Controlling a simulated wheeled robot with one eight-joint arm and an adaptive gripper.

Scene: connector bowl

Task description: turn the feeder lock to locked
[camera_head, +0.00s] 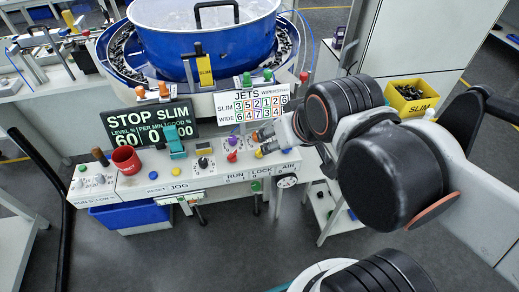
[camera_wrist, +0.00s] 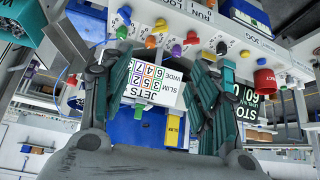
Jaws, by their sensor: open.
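The feeder lock is under the LOCK label on the front of the white console. Its small green-topped handle (camera_head: 256,187) hangs there with a dark stem pointing down, and I cannot tell which mark it is set to. My gripper (camera_head: 270,149) is above the right part of the console top, beside the coloured knobs and apart from the lock handle. In the wrist view my gripper (camera_wrist: 162,62) has its two green-padded fingers spread wide, with nothing held between them. The console appears upside down there, with the JETS board (camera_wrist: 152,83) behind the fingers.
A blue bowl (camera_head: 205,38) stands behind. A yellow bin (camera_head: 411,97) is at right.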

